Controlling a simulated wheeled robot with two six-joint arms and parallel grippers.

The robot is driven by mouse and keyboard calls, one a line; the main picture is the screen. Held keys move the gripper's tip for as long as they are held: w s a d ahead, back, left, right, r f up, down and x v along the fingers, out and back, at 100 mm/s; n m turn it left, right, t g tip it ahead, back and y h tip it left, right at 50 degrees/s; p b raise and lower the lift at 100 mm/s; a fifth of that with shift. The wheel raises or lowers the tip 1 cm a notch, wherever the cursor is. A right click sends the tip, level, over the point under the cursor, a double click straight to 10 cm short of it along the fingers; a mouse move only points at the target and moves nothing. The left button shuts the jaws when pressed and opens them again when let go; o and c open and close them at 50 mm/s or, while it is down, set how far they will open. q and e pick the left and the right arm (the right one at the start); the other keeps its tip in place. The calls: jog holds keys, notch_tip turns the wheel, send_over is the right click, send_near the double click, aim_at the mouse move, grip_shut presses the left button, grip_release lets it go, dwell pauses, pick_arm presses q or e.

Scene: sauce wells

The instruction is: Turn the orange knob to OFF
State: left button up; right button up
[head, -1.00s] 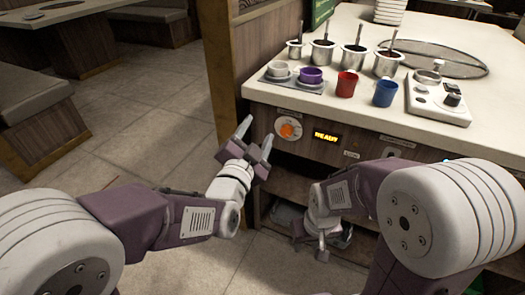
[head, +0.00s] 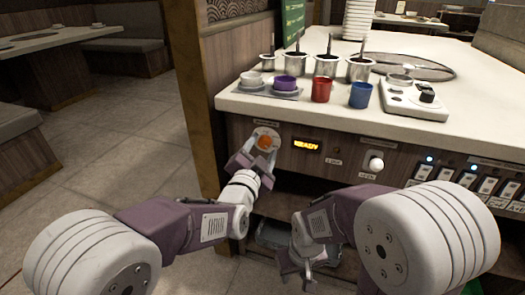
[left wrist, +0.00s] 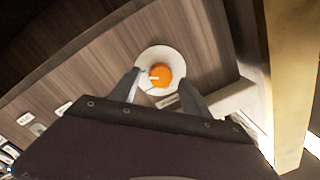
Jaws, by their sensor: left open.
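The orange knob (head: 265,142) sits on a round white dial plate on the wooden front panel of the counter. It also shows in the left wrist view (left wrist: 160,75), with a light pointer mark on its left part. My left gripper (head: 262,152) is open, with its fingers pointing at the knob. In the left wrist view the two fingertips (left wrist: 162,80) reach the lower left and lower right of the dial plate; I cannot tell whether they touch. The lettering around the dial is too small to read. My right gripper (head: 305,262) hangs low in front of the open shelf, pointing down.
A lit READY display (head: 306,145) is right of the knob. A white knob (head: 376,164) and several switches (head: 480,182) are further right. Cups and pots stand on the counter (head: 300,112) above. A wooden post (head: 213,110) stands close on the left.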

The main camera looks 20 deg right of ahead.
pick_arm(q)
jog(key=shift+w+d, duration=0.15)
jog(key=shift+w, duration=0.05)
grip_shut()
